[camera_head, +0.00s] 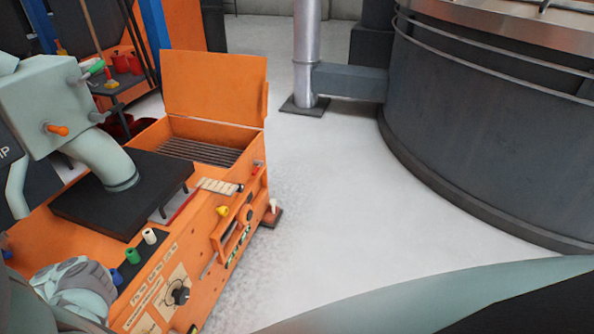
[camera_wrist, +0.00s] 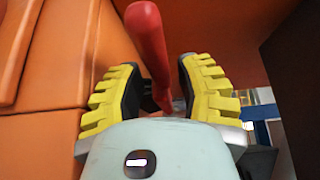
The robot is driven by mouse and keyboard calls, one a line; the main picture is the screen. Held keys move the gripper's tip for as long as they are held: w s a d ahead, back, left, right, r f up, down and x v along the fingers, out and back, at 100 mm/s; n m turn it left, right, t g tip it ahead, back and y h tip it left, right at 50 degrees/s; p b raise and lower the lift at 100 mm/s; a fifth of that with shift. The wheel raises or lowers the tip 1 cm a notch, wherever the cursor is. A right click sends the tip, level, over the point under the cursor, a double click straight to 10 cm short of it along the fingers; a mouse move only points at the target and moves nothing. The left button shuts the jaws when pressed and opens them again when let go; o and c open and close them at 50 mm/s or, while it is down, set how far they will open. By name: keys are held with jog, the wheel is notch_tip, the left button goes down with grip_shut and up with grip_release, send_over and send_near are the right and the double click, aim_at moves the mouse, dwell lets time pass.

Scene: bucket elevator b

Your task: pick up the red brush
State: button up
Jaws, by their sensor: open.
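In the wrist view, a red, rounded, handle-like piece (camera_wrist: 148,38) runs from the top edge down between the fingers of my gripper (camera_wrist: 160,80). It looks like the red brush, but only this part shows and no bristles are visible. My gripper is open, with one yellow ridged finger on each side of the red piece. Whether either finger touches it cannot be told. My gripper cannot be made out for sure in the head view, and no red brush is clearly seen there.
Orange panels (camera_wrist: 45,50) stand close to the left finger in the wrist view. The head view shows an orange machine (camera_head: 185,245) with a raised lid (camera_head: 215,85), a large dark round tank (camera_head: 480,120), a metal post (camera_head: 306,45) and clear pale floor (camera_head: 340,200).

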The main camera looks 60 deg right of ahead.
jog(key=shift+x, duration=1.05)
jog(key=shift+o, duration=0.3)
grip_shut()
